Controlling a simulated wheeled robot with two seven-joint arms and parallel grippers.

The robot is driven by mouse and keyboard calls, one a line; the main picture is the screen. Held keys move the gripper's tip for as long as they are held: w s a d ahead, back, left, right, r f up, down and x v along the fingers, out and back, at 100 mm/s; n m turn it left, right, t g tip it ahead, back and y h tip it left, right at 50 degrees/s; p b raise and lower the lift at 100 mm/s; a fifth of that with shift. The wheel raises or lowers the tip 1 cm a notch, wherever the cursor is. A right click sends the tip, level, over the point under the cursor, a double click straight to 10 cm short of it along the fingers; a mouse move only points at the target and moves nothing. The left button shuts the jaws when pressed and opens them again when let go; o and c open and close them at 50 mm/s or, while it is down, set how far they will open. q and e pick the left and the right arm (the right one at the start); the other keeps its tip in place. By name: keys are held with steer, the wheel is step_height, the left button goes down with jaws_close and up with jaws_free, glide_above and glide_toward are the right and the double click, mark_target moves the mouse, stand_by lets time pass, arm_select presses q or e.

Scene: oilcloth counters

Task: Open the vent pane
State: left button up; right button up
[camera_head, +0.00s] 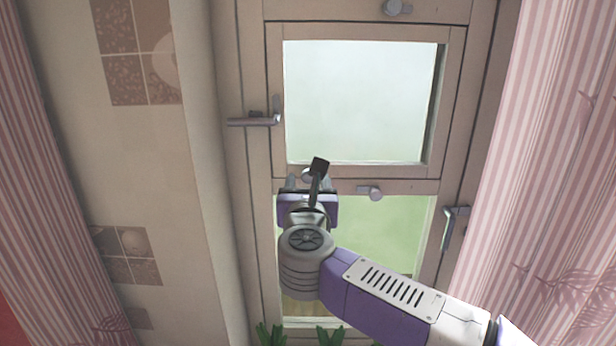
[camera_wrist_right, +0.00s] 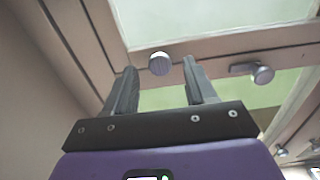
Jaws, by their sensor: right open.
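The vent pane (camera_head: 360,100) is the upper glazed sash with a pale wooden frame; it looks flush in the window. A small round grey knob (camera_head: 307,174) sits on its lower rail, partly hidden by my gripper. A turn latch (camera_head: 375,193) lies on the rail to its right. My right gripper (camera_head: 307,183) is open in front of the knob. In the right wrist view the knob (camera_wrist_right: 159,64) shows between and beyond the two fingertips (camera_wrist_right: 160,72), with no visible contact. The latch (camera_wrist_right: 262,74) is right of the fingers there. My left gripper is not seen.
A lever handle (camera_head: 255,119) juts out left of the pane. Another handle (camera_head: 453,226) is at lower right, and a latch (camera_head: 397,7) at the top. Pink striped curtains (camera_head: 560,130) hang on both sides. Green plants (camera_head: 330,335) stand at the bottom.

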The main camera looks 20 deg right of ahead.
steer(key=shift+x, duration=1)
jaws_close()
